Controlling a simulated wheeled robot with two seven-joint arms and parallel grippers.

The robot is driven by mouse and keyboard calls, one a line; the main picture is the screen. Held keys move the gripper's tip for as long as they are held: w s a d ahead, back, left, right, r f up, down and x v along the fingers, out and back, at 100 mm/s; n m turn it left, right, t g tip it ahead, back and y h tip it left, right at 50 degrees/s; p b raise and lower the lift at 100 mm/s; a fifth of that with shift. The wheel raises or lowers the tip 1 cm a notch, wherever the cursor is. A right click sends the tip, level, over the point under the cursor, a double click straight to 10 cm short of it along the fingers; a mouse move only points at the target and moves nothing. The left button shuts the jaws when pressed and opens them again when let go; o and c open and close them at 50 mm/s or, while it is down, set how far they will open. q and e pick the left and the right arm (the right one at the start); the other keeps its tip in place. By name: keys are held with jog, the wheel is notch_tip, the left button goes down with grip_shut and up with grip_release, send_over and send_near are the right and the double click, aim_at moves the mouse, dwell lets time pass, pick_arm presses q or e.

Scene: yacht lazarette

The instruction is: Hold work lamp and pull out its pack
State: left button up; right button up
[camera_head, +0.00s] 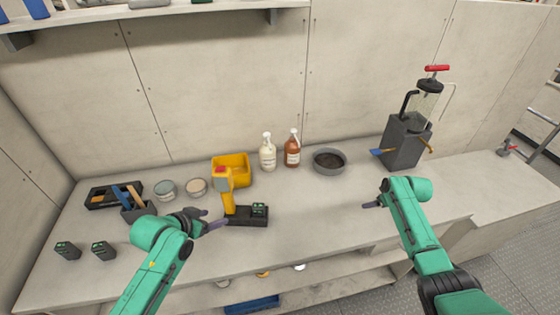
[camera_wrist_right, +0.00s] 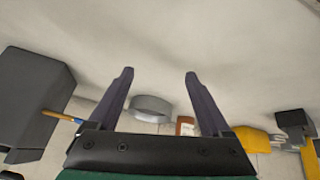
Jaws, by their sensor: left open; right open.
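The work lamp (camera_head: 228,198) is yellow with a grey and red head. It stands upright at the left end of a black base (camera_head: 240,217). A black block with green marks (camera_head: 259,208), like a battery pack, sits on the base's right end. My left gripper (camera_head: 212,219) is open and empty, just left of the lamp and apart from it. My right gripper (camera_head: 370,204) is open and empty over the bench, well right of the lamp; its two fingers (camera_wrist_right: 160,80) show in the right wrist view. The lamp's yellow body (camera_wrist_right: 311,160) shows there at the right edge.
Two similar black packs (camera_head: 85,250) lie at the left front. A yellow bin (camera_head: 236,160) stands behind the lamp. Two tins, two bottles (camera_head: 292,152), a grey bowl (camera_head: 329,168) and a grey box (camera_head: 403,145) line the back. The bench between lamp and right gripper is clear.

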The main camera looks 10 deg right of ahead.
jog(key=w+a+r+n+y, duration=0.2)
jog(key=w+a+r+y, duration=0.1)
jog(key=a, duration=0.6)
jog(key=w+a+r+n+y, duration=0.2)
jog(key=w+a+r+y, duration=0.15)
jog(key=a, duration=0.55)
jog(key=n+g+y, duration=0.3)
jog(key=n+y, duration=0.3)
jog(key=n, duration=0.2)
send_near(230, 172)
jog(key=x, duration=1)
jog(key=shift+y, duration=0.25)
grip_shut()
